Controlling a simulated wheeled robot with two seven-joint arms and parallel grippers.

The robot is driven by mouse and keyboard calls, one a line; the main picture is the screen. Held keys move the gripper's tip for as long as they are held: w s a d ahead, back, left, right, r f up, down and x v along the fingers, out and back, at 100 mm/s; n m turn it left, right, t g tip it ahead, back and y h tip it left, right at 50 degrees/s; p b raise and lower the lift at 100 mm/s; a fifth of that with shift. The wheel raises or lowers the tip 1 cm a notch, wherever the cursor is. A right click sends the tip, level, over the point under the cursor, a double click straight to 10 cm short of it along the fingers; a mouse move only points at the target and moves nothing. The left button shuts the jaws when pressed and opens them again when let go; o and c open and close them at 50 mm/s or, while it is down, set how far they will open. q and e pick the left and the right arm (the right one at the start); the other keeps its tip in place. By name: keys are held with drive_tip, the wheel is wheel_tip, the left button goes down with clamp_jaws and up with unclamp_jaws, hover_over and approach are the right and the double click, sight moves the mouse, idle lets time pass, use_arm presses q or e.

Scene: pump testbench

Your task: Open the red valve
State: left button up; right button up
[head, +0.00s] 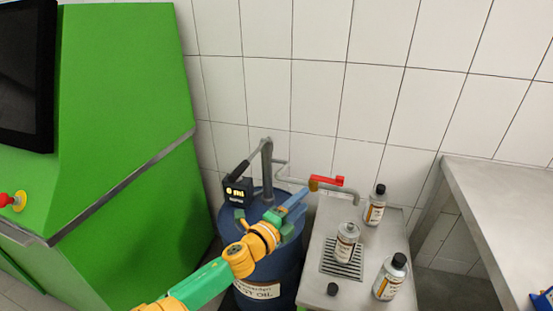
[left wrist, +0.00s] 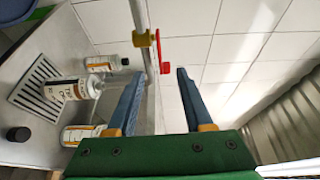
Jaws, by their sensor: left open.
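The red valve handle (head: 326,181) sits on a brass valve body (head: 313,186) in a thin grey pipe above the blue drum (head: 262,280). In the left wrist view the red handle (left wrist: 163,56) shows just beyond and between the fingertips, with the brass body (left wrist: 143,40) beside it. My left gripper (head: 296,200) is just left of and slightly below the valve, its fingers pointing at it. In the left wrist view the left gripper (left wrist: 160,76) is open, with nothing gripped. My right gripper is not in view.
A metal stand with a drain grate (head: 340,262) carries several labelled bottles, one (head: 346,243) under the pipe's outlet. A black cap (head: 332,289) lies there. A hand pump (head: 240,190) stands on the drum. A green machine (head: 120,130) is left, a steel table (head: 500,200) right.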

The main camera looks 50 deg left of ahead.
use_arm(q)
drive_tip(key=s+f+n+g, duration=0.3)
drive_tip(key=f, duration=0.9)
drive_tip(key=s+f+n+g+b, duration=0.1)
drive_tip(key=s+f+n+g, duration=0.2)
drive_tip(key=f, duration=0.9)
drive_tip(key=shift+s+f+n+g, duration=0.25)
drive_tip(key=shift+s+n+g, duration=0.2)
drive_tip(key=shift+s, duration=0.35)
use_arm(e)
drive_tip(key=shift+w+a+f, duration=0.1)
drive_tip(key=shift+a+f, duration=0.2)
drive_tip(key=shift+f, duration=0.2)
use_arm(q)
drive_tip(key=shift+a, duration=0.1)
